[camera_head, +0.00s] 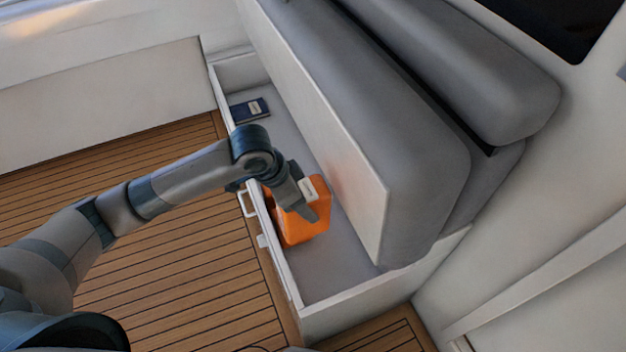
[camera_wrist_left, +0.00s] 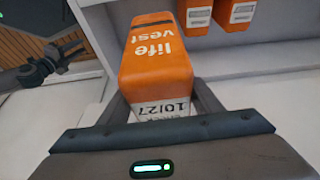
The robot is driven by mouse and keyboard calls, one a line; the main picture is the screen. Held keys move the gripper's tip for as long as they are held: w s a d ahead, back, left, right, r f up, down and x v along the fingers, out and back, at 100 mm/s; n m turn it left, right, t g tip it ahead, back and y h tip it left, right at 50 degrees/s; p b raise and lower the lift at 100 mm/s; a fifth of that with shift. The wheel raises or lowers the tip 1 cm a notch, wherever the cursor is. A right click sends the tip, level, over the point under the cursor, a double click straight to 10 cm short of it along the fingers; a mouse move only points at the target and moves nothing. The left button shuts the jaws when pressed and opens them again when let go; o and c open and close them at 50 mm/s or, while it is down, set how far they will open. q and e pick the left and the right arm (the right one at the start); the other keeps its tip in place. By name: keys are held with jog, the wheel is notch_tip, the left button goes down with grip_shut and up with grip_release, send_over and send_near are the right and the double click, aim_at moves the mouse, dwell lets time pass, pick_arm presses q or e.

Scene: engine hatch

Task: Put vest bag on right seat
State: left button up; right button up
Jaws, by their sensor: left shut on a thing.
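An orange vest bag (camera_head: 300,226) with white "life vest" lettering is in the open bench compartment, seen from above in the head view. My left gripper (camera_head: 309,207) reaches down over the compartment's front wall onto it. In the left wrist view, the vest bag (camera_wrist_left: 155,62) sits between the two fingers of my left gripper (camera_wrist_left: 160,98), which is shut on its end with the white label. Two more orange bags (camera_wrist_left: 195,14) (camera_wrist_left: 236,12) show at the top of that view. I cannot tell which seat is the right one.
The raised hatch lid (camera_head: 330,150) with grey cushions (camera_head: 420,150) stands over the compartment's right side. A dark blue flat item (camera_head: 250,109) lies at the compartment's far end. The compartment's front wall (camera_head: 277,240) has white latches. The wooden floor (camera_head: 150,240) is clear.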

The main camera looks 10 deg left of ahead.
pick_arm(q)
jog(key=a+r+n+t+y+p, duration=0.1)
jog(key=a+r+n+t+y, duration=0.1)
jog(key=a+r+n, duration=0.4)
jog(key=a+n+y, duration=0.1)
jog(key=a+n, duration=0.1)
jog(key=n, duration=0.3)
jog(key=shift+a+y, duration=0.3)
jog(key=shift+a, duration=0.1)
pick_arm(e)
jog(key=shift+w+a+r+t, duration=0.4)
jog(key=shift+w+a, duration=0.05)
jog(key=shift+a, duration=0.1)
